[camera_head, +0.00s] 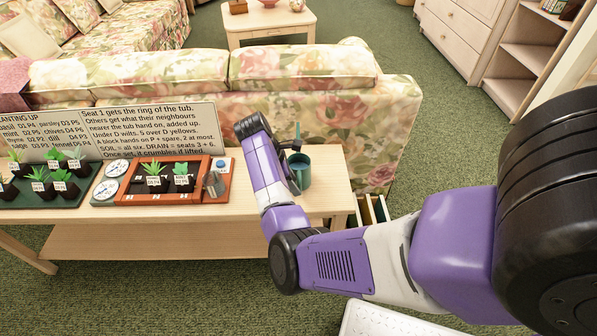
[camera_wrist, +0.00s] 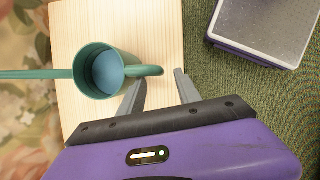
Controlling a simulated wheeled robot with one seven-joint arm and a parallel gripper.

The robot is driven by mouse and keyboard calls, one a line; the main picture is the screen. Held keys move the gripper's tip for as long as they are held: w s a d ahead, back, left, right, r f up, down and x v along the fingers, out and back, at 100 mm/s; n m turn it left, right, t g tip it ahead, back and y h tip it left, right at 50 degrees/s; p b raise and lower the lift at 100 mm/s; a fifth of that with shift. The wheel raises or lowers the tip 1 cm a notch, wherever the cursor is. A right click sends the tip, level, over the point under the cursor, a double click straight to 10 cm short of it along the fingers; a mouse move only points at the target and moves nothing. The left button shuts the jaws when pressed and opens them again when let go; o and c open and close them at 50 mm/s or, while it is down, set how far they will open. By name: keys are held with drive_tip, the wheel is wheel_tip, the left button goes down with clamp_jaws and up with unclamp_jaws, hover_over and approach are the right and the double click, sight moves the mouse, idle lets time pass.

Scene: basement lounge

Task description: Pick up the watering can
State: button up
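The watering can (camera_head: 303,172) is a small dark green round pot on the right part of the wooden table (camera_head: 325,200). In the wrist view the can (camera_wrist: 85,88) shows from above, open at the top, with a long thin spout to the left and a short handle (camera_wrist: 150,71) to the right. My gripper (camera_wrist: 160,76) is open with its fingers apart and nothing held. The handle's end lies near the fingertips; I cannot tell whether they touch. In the head view my wrist hides part of the can's left side.
A planter board (camera_head: 185,196) with dials and small plants stands left of my wrist. More potted plants sit on a dark green tray (camera_head: 65,198). A lettered sign (camera_head: 150,128) stands behind them, in front of a floral sofa (camera_head: 300,85).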

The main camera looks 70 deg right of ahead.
drive_tip(key=x, duration=0.4)
drive_tip(key=shift+b, duration=0.3)
drive_tip(key=shift+c, duration=0.4)
clamp_jaws()
idle(0.8)
